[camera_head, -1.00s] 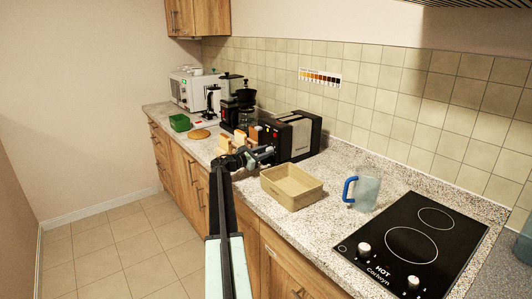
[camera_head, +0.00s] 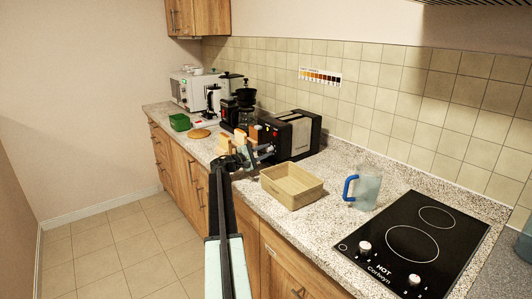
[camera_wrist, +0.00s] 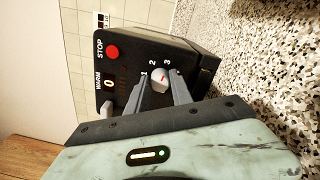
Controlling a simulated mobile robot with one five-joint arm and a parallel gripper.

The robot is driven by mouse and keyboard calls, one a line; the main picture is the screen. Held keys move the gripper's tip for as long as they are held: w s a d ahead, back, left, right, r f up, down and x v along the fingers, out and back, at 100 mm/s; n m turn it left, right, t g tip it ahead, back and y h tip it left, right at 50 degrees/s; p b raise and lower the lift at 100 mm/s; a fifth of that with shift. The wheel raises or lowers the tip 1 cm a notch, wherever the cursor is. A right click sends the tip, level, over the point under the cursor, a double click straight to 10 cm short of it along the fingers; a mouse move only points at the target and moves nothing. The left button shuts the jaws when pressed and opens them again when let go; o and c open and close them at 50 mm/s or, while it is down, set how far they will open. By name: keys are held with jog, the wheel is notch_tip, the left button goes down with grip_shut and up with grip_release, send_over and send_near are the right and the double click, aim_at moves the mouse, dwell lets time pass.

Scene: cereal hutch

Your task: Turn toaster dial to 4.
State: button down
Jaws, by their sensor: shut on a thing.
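The black toaster (camera_head: 290,135) stands on the counter against the tiled wall. Its control face shows in the wrist view, with a pale round dial (camera_wrist: 160,80) bearing a short red mark. The numbers 1, 2 and 3 are printed around the dial's upper side; any further numbers are hidden or unreadable. The red mark's exact reading is too small to tell. My gripper (camera_wrist: 159,88) is shut on the dial, with a grey finger on each side of it. In the head view my gripper (camera_head: 252,156) is at the toaster's front, and the dial is hidden.
A tan bin (camera_head: 292,186) stands close to my gripper. A blue-handled pitcher (camera_head: 365,188) and a black cooktop (camera_head: 415,240) are to the right.

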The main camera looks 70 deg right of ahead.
jog(key=m, duration=0.5)
jog(key=shift+f+m, duration=0.15)
jog(key=shift+m, duration=0.25)
jog(key=shift+m+g, duration=0.3)
jog(key=shift+m, duration=2.1)
jog(key=c, duration=1.1)
grip_release()
jog(key=shift+w, duration=0.1)
jog(key=v, duration=0.7)
jog(key=shift+w+a+b, duration=0.25)
jog(key=shift+a+b, duration=0.1)
jog(key=shift+w, duration=0.1)
